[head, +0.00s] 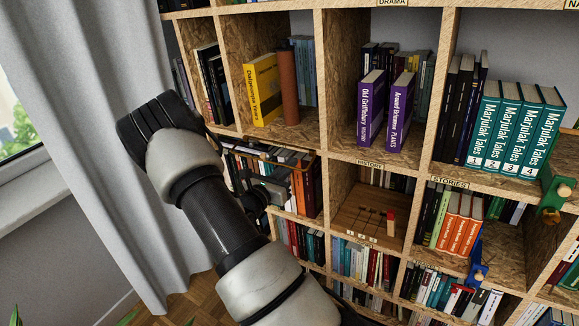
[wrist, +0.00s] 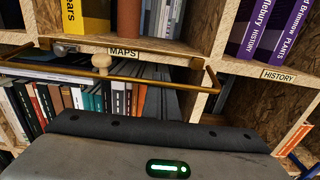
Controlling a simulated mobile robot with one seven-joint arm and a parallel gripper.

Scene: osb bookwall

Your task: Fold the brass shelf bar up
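The brass shelf bar (wrist: 150,80) crosses the front of the MAPS compartment in the wrist view, below the shelf edge and in front of the books. Its short side arm (wrist: 211,79) shows at the right. A pale wooden knob (wrist: 102,64) shows at the bar, left of centre. In the head view the bar (head: 262,159) is a thin line above my gripper. My gripper (head: 254,203) is at the MAPS compartment, partly hidden by my arm. In the wrist view only its grey body shows, below the bar; its fingertips are hidden, so I cannot tell whether it touches the bar.
Books (wrist: 125,100) fill the compartment behind the bar. Yellow (head: 262,90) and purple books (head: 371,108) stand on the shelf above. A wooden panel with pegs (head: 365,222) is to the right. A grey curtain (head: 100,100) hangs at the left.

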